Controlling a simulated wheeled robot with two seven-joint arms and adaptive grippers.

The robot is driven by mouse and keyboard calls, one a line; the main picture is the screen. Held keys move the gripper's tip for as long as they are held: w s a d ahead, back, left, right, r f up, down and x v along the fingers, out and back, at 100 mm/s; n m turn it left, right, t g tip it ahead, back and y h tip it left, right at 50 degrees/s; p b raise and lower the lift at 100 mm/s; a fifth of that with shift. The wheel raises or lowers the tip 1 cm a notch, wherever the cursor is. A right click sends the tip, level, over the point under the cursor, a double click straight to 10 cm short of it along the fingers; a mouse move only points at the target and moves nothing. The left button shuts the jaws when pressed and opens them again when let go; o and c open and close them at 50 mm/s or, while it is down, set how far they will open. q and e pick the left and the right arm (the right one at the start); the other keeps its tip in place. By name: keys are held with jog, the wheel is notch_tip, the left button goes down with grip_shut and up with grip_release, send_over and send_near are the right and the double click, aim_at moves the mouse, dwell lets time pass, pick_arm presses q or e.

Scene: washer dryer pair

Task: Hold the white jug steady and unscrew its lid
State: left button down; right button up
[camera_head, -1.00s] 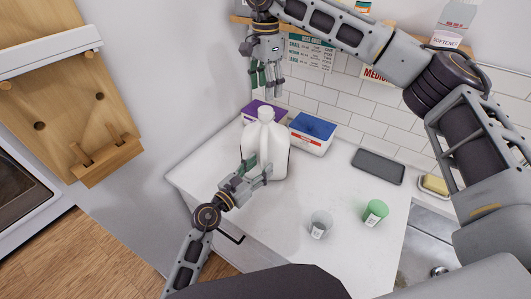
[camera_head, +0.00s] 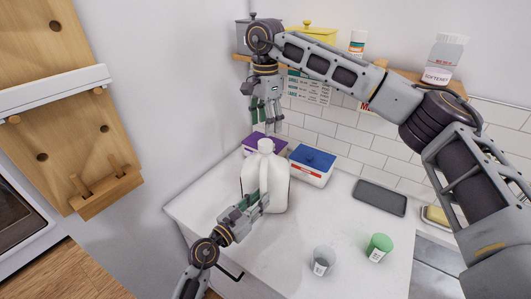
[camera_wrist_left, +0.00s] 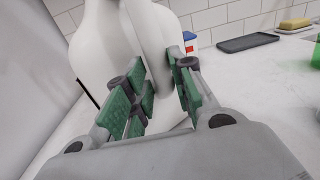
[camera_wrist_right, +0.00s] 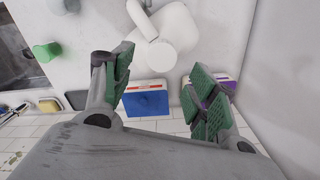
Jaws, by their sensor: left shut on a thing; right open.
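The white jug (camera_head: 279,186) stands upright on the white counter. Its round white lid (camera_head: 266,146) is on the neck and also shows in the right wrist view (camera_wrist_right: 161,55). My left gripper (camera_head: 257,203) is shut on the jug's handle; in the left wrist view (camera_wrist_left: 160,85) the handle lies between its green pads. My right gripper (camera_head: 266,127) points down just above the lid, apart from it as far as I can tell. In the right wrist view (camera_wrist_right: 162,75) its fingers are spread and empty, with the lid between and beyond them.
A purple box (camera_head: 258,141) and a blue-lidded white tub (camera_head: 312,165) stand close behind the jug. A clear cup (camera_head: 322,261), a green-topped cup (camera_head: 379,247) and a dark tray (camera_head: 379,197) lie to the right. The counter between is clear.

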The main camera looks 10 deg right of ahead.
jog(key=shift+s+a+f, duration=0.1)
jog(key=shift+f, duration=0.35)
jog(key=shift+a+f, duration=0.1)
jog(key=shift+a, duration=0.4)
jog(key=m, duration=0.3)
jog(key=shift+r+y, duration=0.25)
jog(key=shift+y, duration=0.05)
jog(key=m, duration=0.5)
jog(key=shift+r, duration=0.2)
jog(key=m, duration=0.5)
jog(key=shift+d+r+m, duration=0.15)
jog(key=shift+r+m, duration=0.1)
jog(key=shift+m, duration=0.05)
jog(key=m, duration=0.6)
jog(key=shift+d+r, duration=0.1)
jog(key=shift+d, duration=0.05)
jog(key=m, duration=0.4)
jog(key=shift+w+d+m, duration=0.1)
jog(key=shift+w+m, duration=0.1)
jog(key=shift+m, duration=0.2)
jog(key=m, duration=0.5)
jog(key=shift+d+m, duration=0.1)
jog(key=shift+m, duration=0.2)
jog(key=m, duration=0.5)
jog(key=shift+d, duration=0.1)
jog(key=m, duration=0.5)
